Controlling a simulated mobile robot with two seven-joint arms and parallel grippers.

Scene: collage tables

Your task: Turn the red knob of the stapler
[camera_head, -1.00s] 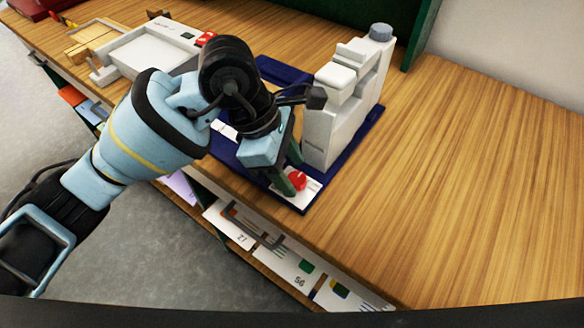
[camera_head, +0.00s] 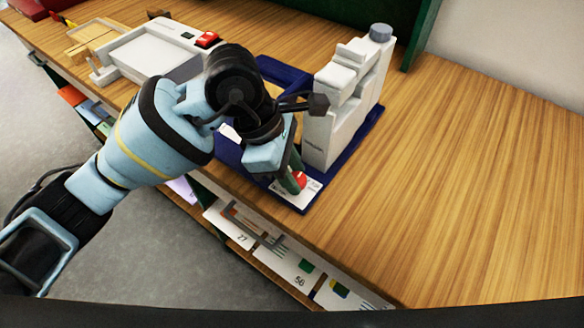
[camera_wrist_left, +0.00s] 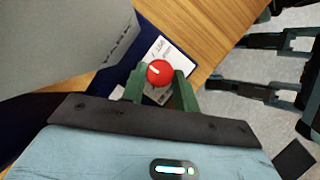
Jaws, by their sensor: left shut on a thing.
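The white stapler (camera_head: 345,110) stands upright on a dark blue base (camera_head: 345,160). Its red knob (camera_head: 300,179) sits on a white label plate at the base's front corner. My left gripper (camera_head: 296,182) reaches down over that corner, and its green fingers partly hide the knob in the head view. In the left wrist view the knob (camera_wrist_left: 159,73) shows between the two green fingertips (camera_wrist_left: 160,90), with a white mark on its top. The left gripper is shut on the knob.
A white device (camera_head: 155,50) with a red switch stands on the wooden table (camera_head: 470,170) at the back left. Several numbered cards (camera_head: 290,265) show below the table's front edge. The table right of the stapler is clear.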

